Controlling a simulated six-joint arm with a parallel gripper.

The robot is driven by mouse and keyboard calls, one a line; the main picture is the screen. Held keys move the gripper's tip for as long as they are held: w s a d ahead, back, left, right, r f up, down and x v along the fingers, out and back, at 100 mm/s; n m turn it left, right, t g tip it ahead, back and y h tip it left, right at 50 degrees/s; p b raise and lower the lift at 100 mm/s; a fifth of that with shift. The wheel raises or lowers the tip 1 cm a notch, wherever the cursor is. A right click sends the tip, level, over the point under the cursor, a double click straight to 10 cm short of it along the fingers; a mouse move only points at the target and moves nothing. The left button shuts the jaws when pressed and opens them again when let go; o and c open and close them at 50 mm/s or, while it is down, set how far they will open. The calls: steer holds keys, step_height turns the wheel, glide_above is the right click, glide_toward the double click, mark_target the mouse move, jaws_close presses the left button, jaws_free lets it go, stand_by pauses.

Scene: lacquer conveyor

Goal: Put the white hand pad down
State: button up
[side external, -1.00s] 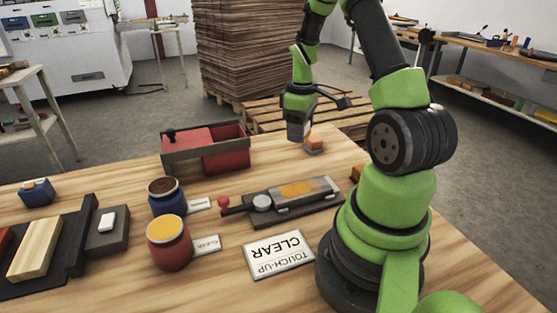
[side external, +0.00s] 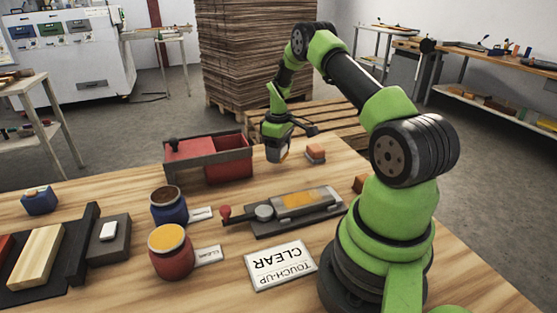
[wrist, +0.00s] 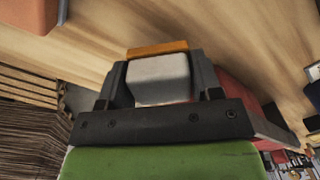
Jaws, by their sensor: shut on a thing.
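My gripper (side external: 277,158) is over the back of the wooden table, just right of the red bin. In the wrist view, my gripper (wrist: 161,82) is shut on the white hand pad (wrist: 160,76), a pale block with an orange-brown strip along one edge. In the side view the pad is mostly hidden by the fingers, and I cannot tell whether it touches the table. A separate orange block (side external: 315,152) sits on the table to the right of my gripper.
The red bin (side external: 232,170) with grey walls is close on the left. A dark tray (side external: 290,221) with a metal plate, a blue pot (side external: 168,205), a red pot (side external: 171,254) and a "CLEAR" card (side external: 280,265) stand in front. Bare wood lies around the orange block.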

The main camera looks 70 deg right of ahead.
steer(key=shift+f, duration=1.55)
steer(key=shift+f, duration=0.15)
steer(key=o, duration=1)
